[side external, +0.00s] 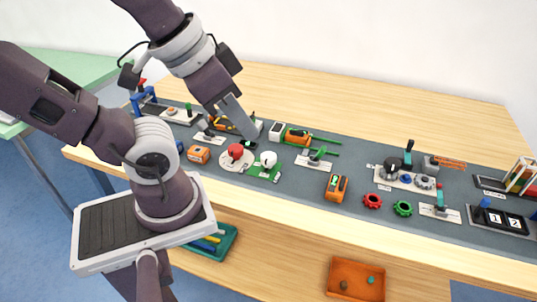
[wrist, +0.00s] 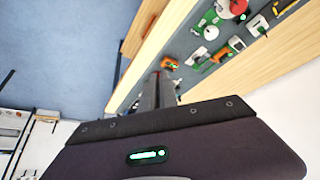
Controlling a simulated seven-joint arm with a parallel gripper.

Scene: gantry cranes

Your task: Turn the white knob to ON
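The white knob (side external: 268,159) stands on a green plate (side external: 263,173) on the grey mat, just right of a red knob (side external: 235,151) on a round white plate. In the wrist view a white knob (wrist: 211,32) shows beside its green plate (wrist: 208,17), with the red knob (wrist: 238,6) at the top edge. My gripper (side external: 248,131) points down above the mat, behind and left of the white knob and apart from it. Its fingers (wrist: 162,88) look closed together with nothing between them. The knob's marking is too small to read.
An orange device (side external: 298,137), a lever plate (side external: 315,160) and an orange meter (side external: 336,187) stand to the right. A small orange box (side external: 199,154) lies to the left. Red (side external: 372,201) and green gears lie farther right. Open mat lies between several items.

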